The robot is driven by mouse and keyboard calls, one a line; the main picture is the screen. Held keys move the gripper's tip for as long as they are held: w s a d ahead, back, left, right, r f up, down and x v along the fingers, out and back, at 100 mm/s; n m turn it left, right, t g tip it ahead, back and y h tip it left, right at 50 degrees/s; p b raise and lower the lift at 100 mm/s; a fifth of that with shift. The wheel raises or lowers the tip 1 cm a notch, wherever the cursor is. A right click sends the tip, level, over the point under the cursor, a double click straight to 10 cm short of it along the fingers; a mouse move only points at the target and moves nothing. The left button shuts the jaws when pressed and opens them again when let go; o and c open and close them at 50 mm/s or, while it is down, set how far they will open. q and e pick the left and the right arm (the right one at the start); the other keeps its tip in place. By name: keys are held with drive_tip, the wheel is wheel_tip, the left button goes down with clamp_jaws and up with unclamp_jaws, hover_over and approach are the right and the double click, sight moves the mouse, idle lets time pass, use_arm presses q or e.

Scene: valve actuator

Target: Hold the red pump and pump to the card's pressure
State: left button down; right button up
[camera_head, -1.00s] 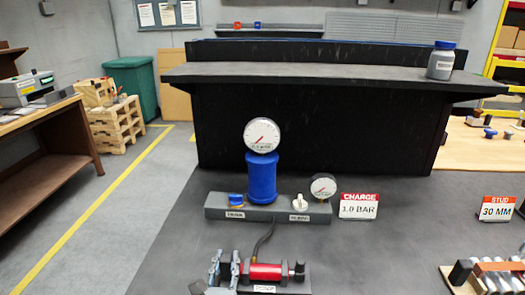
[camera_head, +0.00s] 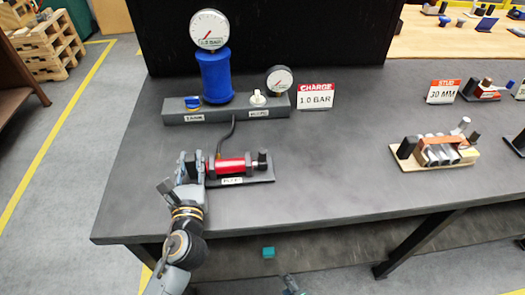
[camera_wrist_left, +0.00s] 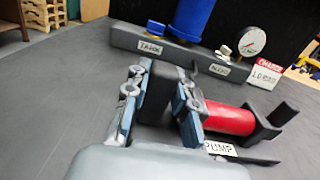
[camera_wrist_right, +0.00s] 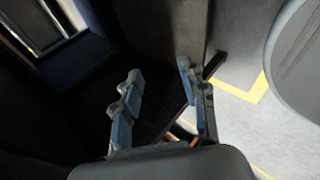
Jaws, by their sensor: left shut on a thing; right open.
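The red pump (camera_head: 231,166) lies on a dark base on the table, with a label plate in front; it also shows in the left wrist view (camera_wrist_left: 230,118). My left gripper (camera_head: 190,168) is shut on the dark block at the pump's left end, its fingers on both sides of it (camera_wrist_left: 160,95). The card (camera_head: 316,96) reads CHARGE 1.0 BAR. A large round gauge (camera_head: 210,30) tops a blue cylinder (camera_head: 215,77); its needle is too small to read. A smaller gauge (camera_head: 279,80) stands to the right. My right gripper (camera_wrist_right: 165,100) is open and empty.
A grey manifold (camera_head: 240,109) behind the pump carries a blue knob (camera_head: 193,102) and a white knob (camera_head: 258,98). A hose joins it to the pump. At right are a STUD 30 MM card (camera_head: 443,92) and a rack of cylinders (camera_head: 440,150). The table between is clear.

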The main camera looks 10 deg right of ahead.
drive_tip(key=a+r+n+t+y, duration=0.1)
drive_tip(key=a+r+n, duration=0.2)
drive_tip(key=r, duration=0.6)
drive_tip(key=w+a+r+n+t+y, duration=0.1)
drive_tip(key=r+n, duration=0.3)
drive_tip(key=r, duration=0.6)
drive_tip(key=w+a+r+n+t+y, duration=0.1)
drive_tip(key=a+r+n+t+y, duration=0.1)
drive_tip(key=r, duration=0.8)
drive_tip(key=shift+w+a+n+t, duration=0.1)
drive_tip(key=shift+a+n+t, duration=0.4)
drive_tip(key=shift+a+n, duration=0.75)
wheel_tip(320, 180, up, 4)
drive_tip(key=n+t, duration=0.1)
drive_tip(key=n+t+h, duration=0.2)
drive_tip(key=n+t, duration=0.1)
drive_tip(key=n, duration=0.3)
approach(264, 156)
drive_tip(key=shift+s+r, duration=0.1)
drive_tip(key=shift+s, duration=0.3)
drive_tip(key=shift+w+d, duration=0.1)
drive_tip(key=shift+w, duration=0.15)
drive_tip(key=shift+w+r, duration=0.1)
drive_tip(key=shift+w, duration=0.2)
drive_tip(key=x, duration=1.1)
drive_tip(key=shift+f, duration=0.2)
drive_tip(key=shift+s, duration=0.1)
